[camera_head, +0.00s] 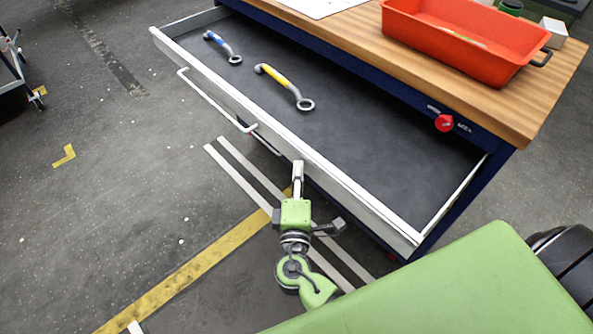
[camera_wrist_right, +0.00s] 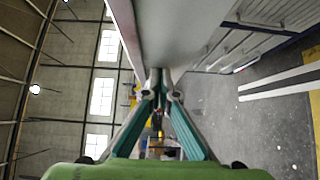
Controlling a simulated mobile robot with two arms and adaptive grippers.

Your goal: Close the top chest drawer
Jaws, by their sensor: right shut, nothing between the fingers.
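The top chest drawer (camera_head: 343,188) is pulled far out from the blue chest under the wooden top. Its grey floor and white front panel show, with a white bar handle (camera_head: 213,103) on the front's left half. My right gripper (camera_head: 298,167) is shut and empty, with its fingertips at the drawer front, right of the handle. In the right wrist view the closed fingertips (camera_wrist_right: 158,78) are close to the pale drawer front (camera_wrist_right: 180,35); I cannot tell whether they touch. My left gripper is not in view.
A blue-handled tool (camera_head: 222,46) and a yellow-handled tool (camera_head: 285,84) lie in the drawer. A red tray (camera_head: 455,45) stands on the wooden worktop (camera_head: 350,30). A red knob (camera_head: 444,123) is on the chest.

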